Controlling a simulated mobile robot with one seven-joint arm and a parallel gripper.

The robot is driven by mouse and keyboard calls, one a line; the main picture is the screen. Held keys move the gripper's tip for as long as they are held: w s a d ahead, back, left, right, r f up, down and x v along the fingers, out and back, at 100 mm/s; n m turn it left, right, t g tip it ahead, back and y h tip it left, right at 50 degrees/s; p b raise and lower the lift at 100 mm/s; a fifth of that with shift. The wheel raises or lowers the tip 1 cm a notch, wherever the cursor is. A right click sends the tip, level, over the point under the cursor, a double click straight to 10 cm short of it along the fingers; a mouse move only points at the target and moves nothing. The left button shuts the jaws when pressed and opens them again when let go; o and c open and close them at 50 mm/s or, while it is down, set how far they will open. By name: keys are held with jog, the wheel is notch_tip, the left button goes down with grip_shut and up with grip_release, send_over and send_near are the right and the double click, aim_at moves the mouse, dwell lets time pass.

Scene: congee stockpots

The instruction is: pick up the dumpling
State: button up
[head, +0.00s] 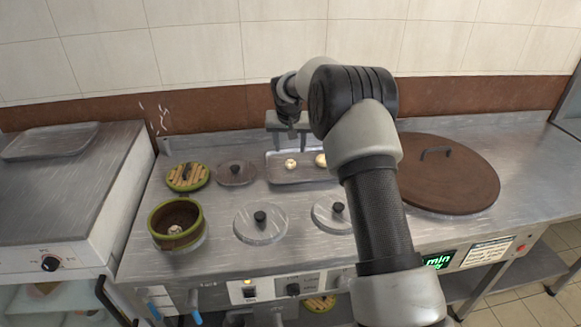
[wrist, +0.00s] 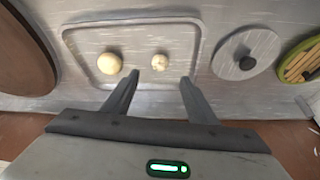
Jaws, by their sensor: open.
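A small pale, knobbly dumpling (head: 291,164) lies on a grey metal tray (head: 290,181). It also shows in the wrist view (wrist: 160,61). A larger, smoother round bun (head: 321,160) lies beside it on the same tray, to its right in the head view and to its left in the wrist view (wrist: 110,63). My gripper (wrist: 159,78) is open and empty. In the wrist view the small dumpling appears just beyond and between the fingertips. In the head view my gripper (head: 291,145) is over the back of the tray. My arm hides the tray's right part there.
An open green-rimmed pot (head: 163,241) at left holds a small pale piece (head: 175,230). A slatted green-rimmed lid (head: 187,177), grey knobbed lids (head: 262,232) and a large brown lid (head: 455,175) surround the tray. The tiled wall (head: 200,50) rises behind the counter.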

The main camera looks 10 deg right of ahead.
aim_at(291, 161)
jog(key=b+x, duration=0.1)
jog(key=x, duration=0.9)
jog(key=shift+b, duration=0.4)
jog(key=shift+r, duration=0.1)
jog(key=c, duration=1.1)
